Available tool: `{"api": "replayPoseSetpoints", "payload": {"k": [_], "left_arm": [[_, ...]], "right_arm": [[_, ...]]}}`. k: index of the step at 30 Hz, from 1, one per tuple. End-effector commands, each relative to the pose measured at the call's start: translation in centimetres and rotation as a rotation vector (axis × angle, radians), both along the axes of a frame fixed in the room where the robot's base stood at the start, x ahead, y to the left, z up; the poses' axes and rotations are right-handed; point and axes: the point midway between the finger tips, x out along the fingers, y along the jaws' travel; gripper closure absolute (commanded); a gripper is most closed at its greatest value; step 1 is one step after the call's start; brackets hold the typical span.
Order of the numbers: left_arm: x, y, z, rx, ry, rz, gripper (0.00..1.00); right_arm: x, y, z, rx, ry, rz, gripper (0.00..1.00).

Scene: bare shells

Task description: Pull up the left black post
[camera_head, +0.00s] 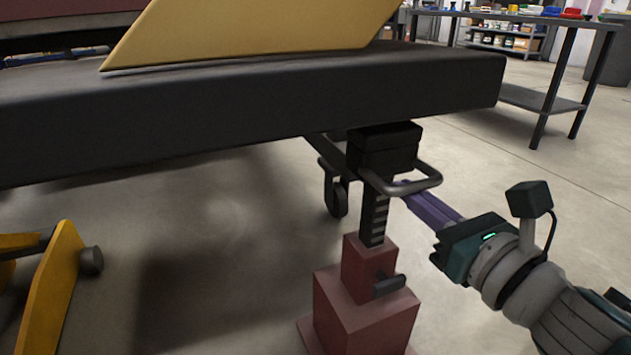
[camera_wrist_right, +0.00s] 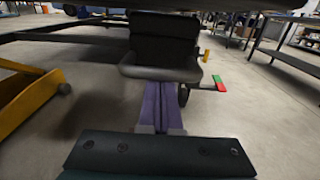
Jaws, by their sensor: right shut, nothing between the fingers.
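A black notched post (camera_head: 375,215) stands upright in a dark red stepped base (camera_head: 365,315), with a small lever (camera_head: 389,285) on the base's side. A black block (camera_head: 385,148) tops the post just under the dark platform, and a grey loop handle (camera_head: 432,181) sticks out from it. My right gripper (camera_head: 406,190) is shut and empty, its purple fingers pointing at the post just below the handle. I cannot tell whether they touch it. In the right wrist view the fingers (camera_wrist_right: 160,105) point at the black block (camera_wrist_right: 163,40). My left gripper is out of view.
The dark platform (camera_head: 250,108) spans overhead with a yellow slanted panel (camera_head: 250,30) on it. A yellow support (camera_head: 55,290) stands at left. A caster wheel (camera_head: 336,197) is behind the post. A metal table (camera_head: 530,18) stands back right.

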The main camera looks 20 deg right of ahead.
Motion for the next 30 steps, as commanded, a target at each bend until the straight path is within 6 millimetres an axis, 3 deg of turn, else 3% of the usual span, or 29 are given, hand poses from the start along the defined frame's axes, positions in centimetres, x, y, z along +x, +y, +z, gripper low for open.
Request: {"api": "replayPoseSetpoints", "payload": {"k": [14,19,30], "left_arm": [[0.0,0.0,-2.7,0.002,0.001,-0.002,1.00],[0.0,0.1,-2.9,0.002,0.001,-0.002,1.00],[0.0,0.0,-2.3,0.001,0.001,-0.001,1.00]], "right_arm": [[0.0,0.0,-2.6,-0.001,0.000,0.000,1.00],[-0.2,0.0,-2.8,0.000,0.001,0.000,1.00],[-4.0,-0.3,-2.7,0.002,0.003,-0.001,1.00]]}}
